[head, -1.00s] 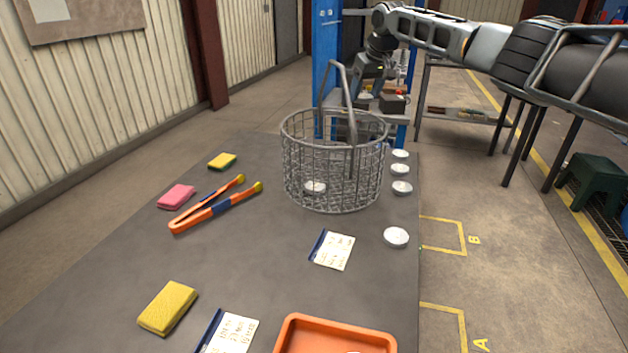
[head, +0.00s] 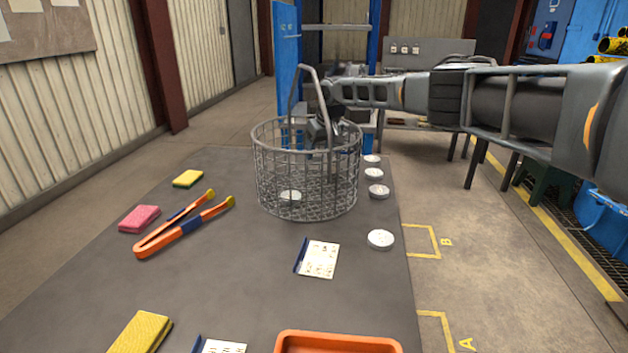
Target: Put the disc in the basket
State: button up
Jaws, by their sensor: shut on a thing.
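The wire basket (head: 258,165) stands on the dark table with its handle upright. A pale disc (head: 290,197) shows through its mesh, low inside. More pale discs stand along the table's right edge: one (head: 380,240) in front and to the right of the basket, and a row of three (head: 378,191) just right of it. My gripper (head: 322,134) points down at the basket's rim, partly behind the wires and handle. It is shut on a disc, which the mesh and wrist hide. I cannot tell whether the fingers are inside the basket or behind it.
Orange tongs (head: 160,243), a pink sponge (head: 139,219) and yellow sponges (head: 187,179) lie left of the basket. A note card (head: 319,259) lies in front of it. An orange tray (head: 340,341) is at the near edge. A blue post (head: 287,60) rises behind.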

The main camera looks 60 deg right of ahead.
jog(key=shift+f, duration=3.45)
jog(key=shift+f, duration=0.1)
jog(key=o, duration=1.3)
jog(key=shift+o, duration=0.2)
jog(key=shift+s+r, duration=0.15)
jog(key=shift+r, duration=0.4)
jog(key=v, duration=1.1)
jog(key=shift+p, duration=0.45)
